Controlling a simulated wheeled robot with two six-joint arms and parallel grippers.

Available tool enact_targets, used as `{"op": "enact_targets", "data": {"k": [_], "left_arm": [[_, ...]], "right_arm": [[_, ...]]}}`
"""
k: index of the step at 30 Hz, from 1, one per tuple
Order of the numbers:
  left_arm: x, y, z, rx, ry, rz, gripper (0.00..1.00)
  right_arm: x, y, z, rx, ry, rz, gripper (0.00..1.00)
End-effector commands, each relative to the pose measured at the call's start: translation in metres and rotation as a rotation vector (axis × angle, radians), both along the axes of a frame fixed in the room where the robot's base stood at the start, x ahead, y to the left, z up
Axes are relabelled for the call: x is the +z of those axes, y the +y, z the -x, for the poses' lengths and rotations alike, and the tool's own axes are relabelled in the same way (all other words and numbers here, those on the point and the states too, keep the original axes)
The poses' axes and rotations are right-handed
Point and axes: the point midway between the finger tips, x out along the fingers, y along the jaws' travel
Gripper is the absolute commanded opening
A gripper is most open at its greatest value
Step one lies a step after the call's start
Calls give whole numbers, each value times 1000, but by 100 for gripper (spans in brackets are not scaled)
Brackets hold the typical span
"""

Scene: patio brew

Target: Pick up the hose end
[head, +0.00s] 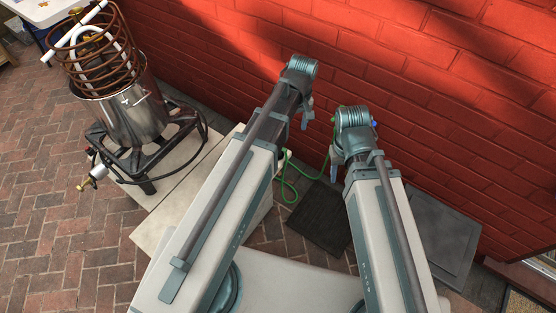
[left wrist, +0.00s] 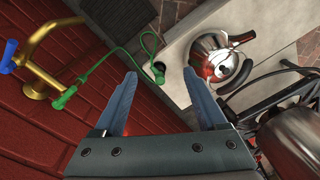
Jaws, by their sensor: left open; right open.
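In the left wrist view the hose (left wrist: 103,60) runs from a green fitting (left wrist: 64,99) at a brass tap to a small loop by a pale slab. In the head view my left gripper (head: 307,112) is above the hose. My right gripper (head: 336,158) is open, partly hidden by its wrist.
A shiny kettle (left wrist: 212,60) stands on the pale slab (left wrist: 178,28). A steel pot (head: 125,110) with a copper coil sits on a burner stand (head: 150,150). A dark mat (head: 320,218) lies between my arms.

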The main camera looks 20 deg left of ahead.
Motion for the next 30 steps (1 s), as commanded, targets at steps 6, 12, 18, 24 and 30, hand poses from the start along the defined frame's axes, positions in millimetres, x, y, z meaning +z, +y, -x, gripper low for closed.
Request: {"op": "enact_targets", "data": {"k": [6, 12, 18, 24, 30], "left_arm": [[-87, 48, -72, 500, -27, 19, 74], [-119, 78, -103, 784, -38, 31, 74], [-126, 89, -112, 886, -42, 35, 74], [-127, 89, -111, 890, -41, 35, 74], [-146, 89, -111, 888, -42, 35, 74]], "right_arm": [[-87, 0, 0, 0, 0, 0, 50], [-119, 0, 0, 0, 0, 0, 50], [-125, 0, 0, 0, 0, 0, 50], [-127, 0, 0, 0, 0, 0, 50], [-146, 0, 0, 1, 0, 1, 50]]}}
